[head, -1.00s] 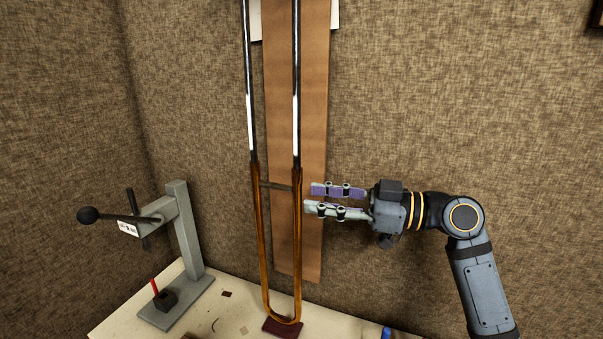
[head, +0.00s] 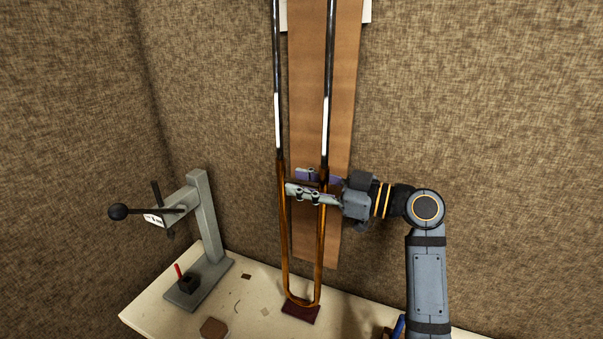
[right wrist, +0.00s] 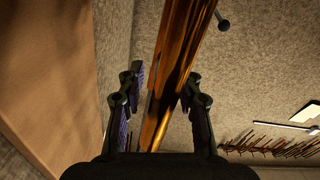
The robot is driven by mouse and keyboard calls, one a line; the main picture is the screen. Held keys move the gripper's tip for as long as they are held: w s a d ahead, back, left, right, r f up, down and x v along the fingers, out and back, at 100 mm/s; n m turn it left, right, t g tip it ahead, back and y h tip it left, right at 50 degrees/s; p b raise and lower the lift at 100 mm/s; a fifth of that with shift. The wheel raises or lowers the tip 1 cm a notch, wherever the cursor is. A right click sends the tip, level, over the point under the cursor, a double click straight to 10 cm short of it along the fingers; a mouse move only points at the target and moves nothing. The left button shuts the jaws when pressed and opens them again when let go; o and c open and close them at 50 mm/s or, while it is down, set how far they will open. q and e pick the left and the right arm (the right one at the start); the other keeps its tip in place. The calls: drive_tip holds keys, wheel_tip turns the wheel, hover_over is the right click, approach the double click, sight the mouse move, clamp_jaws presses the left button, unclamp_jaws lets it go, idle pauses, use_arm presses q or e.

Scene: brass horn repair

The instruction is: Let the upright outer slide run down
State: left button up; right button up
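The brass outer slide (head: 319,240) stands upright, its bottom bow at the dark red block (head: 300,315) on the bench. Dark and chrome inner tubes (head: 277,110) run up from its top ends. My right gripper (head: 300,182) reaches across the right-hand leg near its top, one finger on each side. In the right wrist view the fingers (right wrist: 162,95) stand apart with the brass tubing (right wrist: 185,55) between them. A gap shows at the left finger; contact on the right is unclear. My left gripper is not in view.
A brown board (head: 318,110) hangs behind the slide. A grey lever stand (head: 205,220) is on the bench at left, with a small red-handled block (head: 187,284) at its foot. A brown block (head: 214,328) lies near the front. The bench (head: 255,300) has small scraps on it.

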drive_tip(key=shift+w+a, duration=0.1)
drive_tip(key=shift+a, duration=0.1)
clamp_jaws()
idle(0.4)
